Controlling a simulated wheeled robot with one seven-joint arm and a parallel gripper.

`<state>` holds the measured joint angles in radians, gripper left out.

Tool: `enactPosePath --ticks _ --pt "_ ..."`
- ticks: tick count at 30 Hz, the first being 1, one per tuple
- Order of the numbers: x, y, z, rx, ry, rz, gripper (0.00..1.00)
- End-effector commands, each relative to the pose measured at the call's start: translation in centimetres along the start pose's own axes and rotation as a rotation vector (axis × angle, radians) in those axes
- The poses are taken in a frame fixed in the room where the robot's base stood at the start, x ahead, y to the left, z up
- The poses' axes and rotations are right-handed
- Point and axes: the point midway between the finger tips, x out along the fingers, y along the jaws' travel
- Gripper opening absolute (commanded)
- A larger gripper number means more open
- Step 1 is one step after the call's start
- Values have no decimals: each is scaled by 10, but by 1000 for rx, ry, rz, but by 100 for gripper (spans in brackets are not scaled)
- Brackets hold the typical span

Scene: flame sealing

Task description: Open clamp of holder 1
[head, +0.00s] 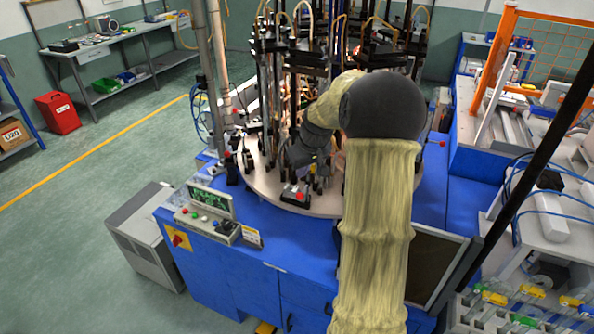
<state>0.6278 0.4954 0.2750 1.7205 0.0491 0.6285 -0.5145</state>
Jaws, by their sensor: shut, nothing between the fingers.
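My arm in its pale yellow cover reaches over the blue machine. My gripper (318,178) is small and dark at the end of the wrist, low over the front of the round turntable. It is shut and appears empty. A black holder base with a red knob (299,195) sits at the turntable's front edge, just below and left of my gripper. Other dark holders with upright posts (272,95) stand around the turntable (262,185). I cannot tell which is holder 1, nor whether its clamp is open. My arm hides part of the turntable.
The blue machine cabinet (215,265) carries a control panel (208,222) with a green display at front left. A dark monitor (432,262) is at front right. Tall posts and hoses crowd the turntable. The green floor on the left is mostly clear.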

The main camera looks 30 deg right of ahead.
Motion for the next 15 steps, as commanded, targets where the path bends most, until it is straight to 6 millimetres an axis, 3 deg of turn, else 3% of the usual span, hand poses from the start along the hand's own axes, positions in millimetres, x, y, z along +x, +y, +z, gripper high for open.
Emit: enactPosePath --ticks 15 --pt "2 4 -3 0 1 -2 0"
